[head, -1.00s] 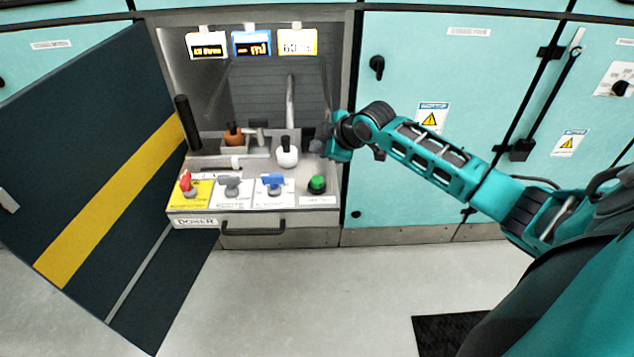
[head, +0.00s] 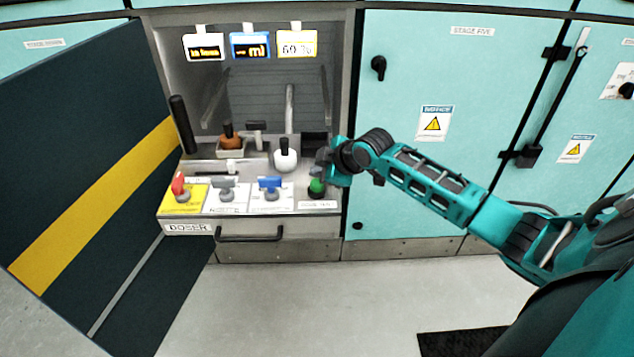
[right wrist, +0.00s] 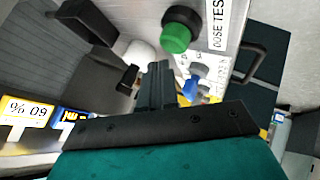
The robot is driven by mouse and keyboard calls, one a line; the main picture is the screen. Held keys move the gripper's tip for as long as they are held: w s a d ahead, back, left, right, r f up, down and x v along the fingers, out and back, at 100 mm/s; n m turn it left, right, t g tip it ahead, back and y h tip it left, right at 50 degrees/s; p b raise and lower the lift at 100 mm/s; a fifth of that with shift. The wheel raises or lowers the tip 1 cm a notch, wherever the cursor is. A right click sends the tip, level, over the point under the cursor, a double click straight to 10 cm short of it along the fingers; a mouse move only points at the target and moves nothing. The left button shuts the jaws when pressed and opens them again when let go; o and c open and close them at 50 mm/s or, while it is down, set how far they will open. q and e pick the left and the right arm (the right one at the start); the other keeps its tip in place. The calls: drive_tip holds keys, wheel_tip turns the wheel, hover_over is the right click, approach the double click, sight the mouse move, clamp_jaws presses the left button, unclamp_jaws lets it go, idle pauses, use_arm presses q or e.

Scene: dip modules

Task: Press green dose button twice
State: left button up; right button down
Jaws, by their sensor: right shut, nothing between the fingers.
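The green dose button (head: 317,187) is on the right end of the doser's sloped panel. In the right wrist view the button (right wrist: 177,36) is a green cap on a dark base, beside a "DOSE TEST" label (right wrist: 216,25). My right gripper (head: 322,160) hangs just above and behind the button in the head view. In the right wrist view its fingers (right wrist: 157,75) are shut and empty, with their tips a little below the button in the picture. I cannot tell whether they touch it. My left gripper is not in view.
A red handle (head: 179,184), a grey handle (head: 225,185) and a blue handle (head: 270,186) line the panel to the left. A white-knobbed lever (head: 285,155) stands close behind. An open dark door (head: 90,190) is on the left. Three displays hang above.

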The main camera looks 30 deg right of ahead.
idle(0.8)
idle(0.8)
drive_tip(key=shift+f, duration=0.45)
drive_tip(key=shift+f+b, duration=0.3)
drive_tip(key=shift+f, duration=0.35)
idle(0.9)
drive_tip(key=shift+r+p, duration=1.05)
drive_tip(key=shift+p, duration=0.1)
